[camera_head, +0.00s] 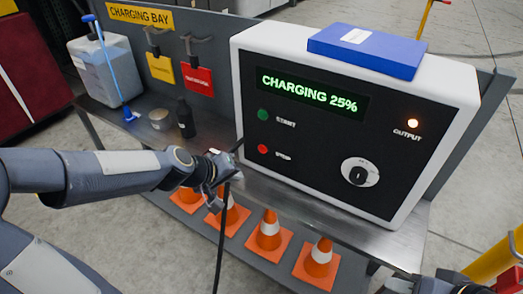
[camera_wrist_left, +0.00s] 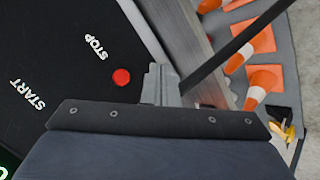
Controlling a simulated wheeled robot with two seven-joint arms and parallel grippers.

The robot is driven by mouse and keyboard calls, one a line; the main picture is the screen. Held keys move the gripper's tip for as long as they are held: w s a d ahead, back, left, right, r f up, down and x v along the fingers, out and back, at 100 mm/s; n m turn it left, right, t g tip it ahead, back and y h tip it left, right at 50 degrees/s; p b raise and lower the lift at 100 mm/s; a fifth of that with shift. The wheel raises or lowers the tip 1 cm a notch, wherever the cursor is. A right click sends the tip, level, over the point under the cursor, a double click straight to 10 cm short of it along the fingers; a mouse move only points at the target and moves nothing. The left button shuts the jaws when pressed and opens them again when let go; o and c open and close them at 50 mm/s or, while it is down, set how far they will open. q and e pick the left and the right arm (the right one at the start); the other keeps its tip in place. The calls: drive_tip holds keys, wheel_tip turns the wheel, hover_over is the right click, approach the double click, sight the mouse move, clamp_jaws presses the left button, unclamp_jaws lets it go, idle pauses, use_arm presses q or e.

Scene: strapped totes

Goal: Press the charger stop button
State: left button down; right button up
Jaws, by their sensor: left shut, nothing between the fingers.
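The charger (camera_head: 440,105) is a white box with a black front panel, and its green display reads CHARGING 25%. The red stop button (camera_head: 262,149) is at the panel's lower left, under the green start button (camera_head: 263,114). In the left wrist view the red stop button (camera_wrist_left: 121,77) lies just left of the fingers, uncovered. My left gripper (camera_head: 236,152) is shut and empty, close to the panel's left edge near the stop button. It also shows in the wrist view (camera_wrist_left: 162,84). I cannot tell the exact gap to the panel. Part of my right arm shows at the bottom right; its fingers cannot be made out.
A black cable (camera_head: 220,245) hangs just below my left gripper. A blue book-like box (camera_head: 368,50) lies on the charger. A dial (camera_head: 360,172) and a lit output lamp (camera_head: 413,123) are on the panel. Orange cones (camera_head: 269,230) stand below the metal shelf.

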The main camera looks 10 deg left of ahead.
use_arm(q)
drive_tip(key=shift+w, duration=0.1)
drive_tip(key=p, duration=0.4)
approach(265, 155)
wheel_tip(265, 155, down, 3)
drive_tip(key=shift+w+d+f, duration=0.15)
drive_tip(key=shift+w+d, duration=0.45)
drive_tip(key=shift+w, duration=0.1)
idle(1.4)
drive_tip(key=shift+w+d, duration=0.15)
drive_tip(key=shift+w, duration=0.25)
drive_tip(key=shift+w+d, duration=0.1)
drive_tip(key=shift+w, duration=0.25)
idle(0.5)
drive_tip(key=shift+s, duration=0.1)
drive_tip(key=shift+s+a, duration=0.25)
drive_tip(key=shift+s, duration=0.4)
